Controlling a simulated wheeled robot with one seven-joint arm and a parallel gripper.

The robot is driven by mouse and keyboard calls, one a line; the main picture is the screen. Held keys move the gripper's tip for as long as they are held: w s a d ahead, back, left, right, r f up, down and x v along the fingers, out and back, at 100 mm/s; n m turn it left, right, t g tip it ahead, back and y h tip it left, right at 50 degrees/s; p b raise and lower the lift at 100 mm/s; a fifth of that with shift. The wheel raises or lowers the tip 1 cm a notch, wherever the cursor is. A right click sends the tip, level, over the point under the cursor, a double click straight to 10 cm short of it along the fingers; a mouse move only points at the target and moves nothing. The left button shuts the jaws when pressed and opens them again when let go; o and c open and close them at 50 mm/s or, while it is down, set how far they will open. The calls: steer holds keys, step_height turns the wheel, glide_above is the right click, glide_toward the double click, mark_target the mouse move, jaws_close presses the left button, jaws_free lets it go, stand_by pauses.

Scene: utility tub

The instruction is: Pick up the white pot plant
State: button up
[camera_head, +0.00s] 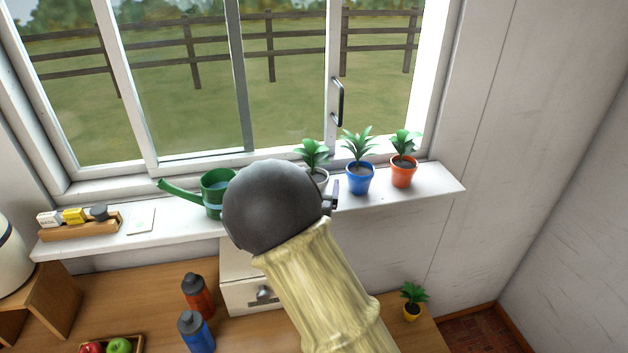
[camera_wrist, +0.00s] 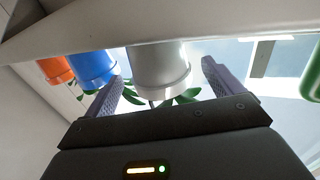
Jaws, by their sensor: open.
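The white pot plant (camera_head: 320,177) stands on the windowsill, with green leaves, partly hidden behind my dark wrist in the head view. In the wrist view, which looks inverted, the white pot (camera_wrist: 158,68) sits between the two fingers of my gripper (camera_wrist: 163,72). The fingers are open, one on each side of the pot, with visible gaps. In the head view only a small part of my gripper (camera_head: 332,195) shows beside the pot; the rest is hidden.
A blue pot plant (camera_head: 360,180) stands close right of the white one, then an orange pot plant (camera_head: 403,174). A green watering can (camera_head: 214,192) is to the left on the windowsill (camera_head: 440,187). The window is behind. Bottles and a yellow pot (camera_head: 411,311) are below.

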steer(key=w, duration=0.2)
steer(key=shift+w+d+p, duration=0.2)
steer(key=shift+w+p, duration=0.2)
steer(key=c, duration=1.2)
steer(key=shift+r, duration=0.15)
step_height(320, 180, up, 10)
steer(key=shift+f+b, duration=0.1)
steer(key=shift+b, duration=1.15)
